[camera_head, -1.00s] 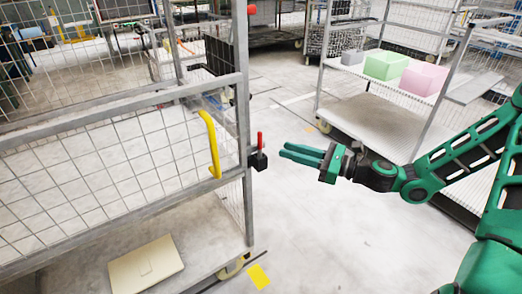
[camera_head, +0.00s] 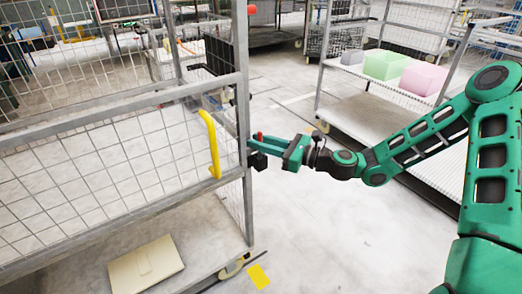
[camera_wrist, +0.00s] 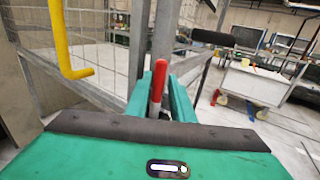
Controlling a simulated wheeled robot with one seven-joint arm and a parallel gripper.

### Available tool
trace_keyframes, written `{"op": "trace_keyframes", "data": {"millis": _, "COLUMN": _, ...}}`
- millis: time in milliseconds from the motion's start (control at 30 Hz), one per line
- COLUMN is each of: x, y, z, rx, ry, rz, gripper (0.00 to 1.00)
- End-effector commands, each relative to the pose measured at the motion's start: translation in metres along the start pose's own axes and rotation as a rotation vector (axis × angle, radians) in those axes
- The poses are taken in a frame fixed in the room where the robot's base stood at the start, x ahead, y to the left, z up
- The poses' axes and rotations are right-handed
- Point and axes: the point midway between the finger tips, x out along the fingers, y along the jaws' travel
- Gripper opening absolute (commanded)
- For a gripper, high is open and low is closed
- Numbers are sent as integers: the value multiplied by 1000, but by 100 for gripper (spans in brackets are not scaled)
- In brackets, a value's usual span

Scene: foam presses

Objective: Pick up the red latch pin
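The red latch pin (camera_wrist: 158,82) stands upright between my gripper's two green fingers in the wrist view. In the head view only the red top of the pin (camera_head: 259,136) shows above the fingers. It is set at a black latch block (camera_head: 258,160) on the grey corner post of the cage trolley (camera_head: 242,100). My gripper (camera_head: 258,145) has its fingertips at the pin, and the wrist view shows the fingers (camera_wrist: 160,95) apart, one on each side of it. Any contact with the pin is hard to make out. The pin's lower part is hidden.
A yellow handle (camera_head: 212,145) is on the trolley's mesh side, left of the pin. A beige panel (camera_head: 146,265) lies on the trolley's base. A shelf trolley with a green box (camera_head: 386,65) and a pink box (camera_head: 423,78) stands behind my arm. Open floor lies between.

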Motion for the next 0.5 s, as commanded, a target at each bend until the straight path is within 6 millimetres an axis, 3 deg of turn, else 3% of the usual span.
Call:
{"op": "trace_keyframes", "data": {"millis": 167, "x": 1, "y": 0, "z": 0, "rx": 0, "ry": 0, "rz": 0, "gripper": 22}}
{"op": "trace_keyframes", "data": {"millis": 300, "x": 0, "y": 0, "z": 0, "rx": 0, "ry": 0, "rz": 0, "gripper": 0}}
{"op": "trace_keyframes", "data": {"millis": 500, "x": 0, "y": 0, "z": 0, "rx": 0, "ry": -1, "rz": 0, "gripper": 0}}
